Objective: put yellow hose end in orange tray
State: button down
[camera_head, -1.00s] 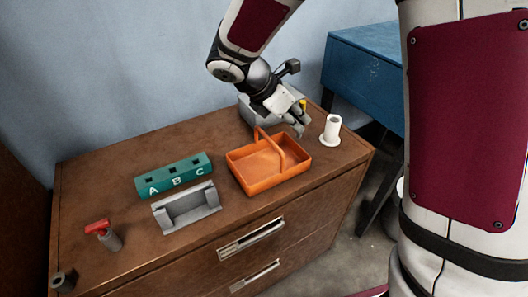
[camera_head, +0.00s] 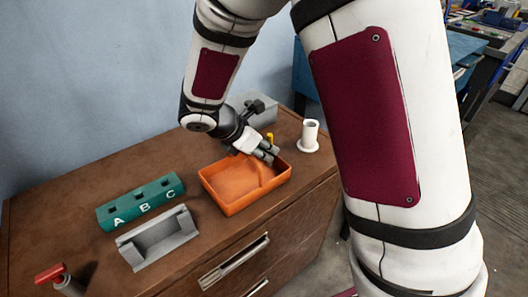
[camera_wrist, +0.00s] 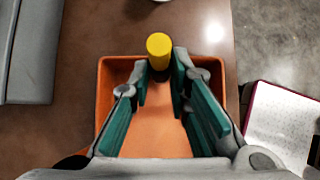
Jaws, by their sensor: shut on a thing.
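The yellow hose end (camera_wrist: 158,46) sits between my fingertips in the wrist view, yellow end outward, with a dark part below it. Its yellow part also shows small in the head view (camera_head: 270,137). My gripper (camera_wrist: 162,82) is shut on it. In the head view my gripper (camera_head: 267,153) is above the back right side of the orange tray (camera_head: 222,201). The tray also fills the wrist view behind the fingers (camera_wrist: 104,90); the yellow end overlaps its rim there. The height of the hose end above the tray is unclear.
A white flanged cylinder (camera_head: 309,137) stands right of the tray. A grey box (camera_head: 262,108) is behind my gripper. A green block marked A B C (camera_head: 140,201), a grey cradle (camera_head: 158,238) and a red-topped part (camera_head: 51,273) are to the left on the brown cabinet.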

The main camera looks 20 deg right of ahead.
jog(key=shift+f, duration=0.15)
jog(key=shift+f, duration=0.1)
jog(key=c, duration=1.5)
grip_release()
jog(key=shift+r, duration=0.25)
jog(key=p+v, duration=0.3)
jog(key=v, duration=0.9)
